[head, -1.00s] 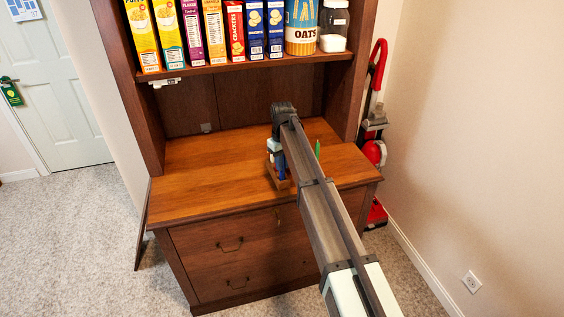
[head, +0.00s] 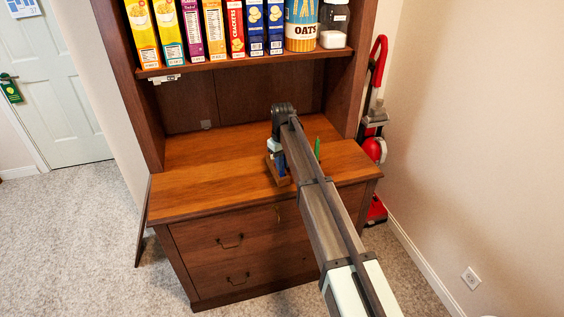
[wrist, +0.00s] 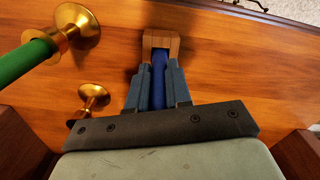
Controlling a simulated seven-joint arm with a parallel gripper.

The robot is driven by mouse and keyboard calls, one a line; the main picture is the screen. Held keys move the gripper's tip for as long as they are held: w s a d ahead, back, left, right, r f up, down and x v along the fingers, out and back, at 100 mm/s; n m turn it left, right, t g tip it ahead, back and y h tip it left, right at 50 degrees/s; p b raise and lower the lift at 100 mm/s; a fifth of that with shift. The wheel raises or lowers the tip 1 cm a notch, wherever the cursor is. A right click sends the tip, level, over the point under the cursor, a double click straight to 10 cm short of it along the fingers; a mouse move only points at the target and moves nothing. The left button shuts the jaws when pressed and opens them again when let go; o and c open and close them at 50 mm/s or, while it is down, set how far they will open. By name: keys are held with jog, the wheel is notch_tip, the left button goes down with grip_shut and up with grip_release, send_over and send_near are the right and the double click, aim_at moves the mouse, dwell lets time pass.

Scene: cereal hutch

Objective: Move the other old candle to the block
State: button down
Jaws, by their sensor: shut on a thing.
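A blue candle (wrist: 158,82) stands between the two fingers of my gripper (wrist: 157,78) in the wrist view. The fingers are shut on it. Its far end meets a small wooden block (wrist: 161,41); I cannot tell how deep it sits there. In the head view the block (head: 283,181) shows on the desk beneath my gripper (head: 280,163), partly hidden by my arm. A green candle (wrist: 26,62) stands in a brass holder (wrist: 77,24) to the left in the wrist view; it also shows in the head view (head: 317,149). A second brass holder (wrist: 94,96) is empty.
The desk top (head: 210,180) is clear left of my arm. A shelf (head: 245,62) above the desk holds several cereal boxes (head: 190,32), an oats canister (head: 301,25) and a jar (head: 333,25). Hutch side walls flank the desk. A red vacuum cleaner (head: 375,150) stands at the right.

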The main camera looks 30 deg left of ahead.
jog(key=c, duration=1)
grip_release()
jog(key=shift+o, duration=0.5)
jog(key=shift+o, duration=1.3)
jog(key=shift+r, duration=0.2)
jog(key=shift+r, duration=2.3)
jog(key=shift+d, duration=0.1)
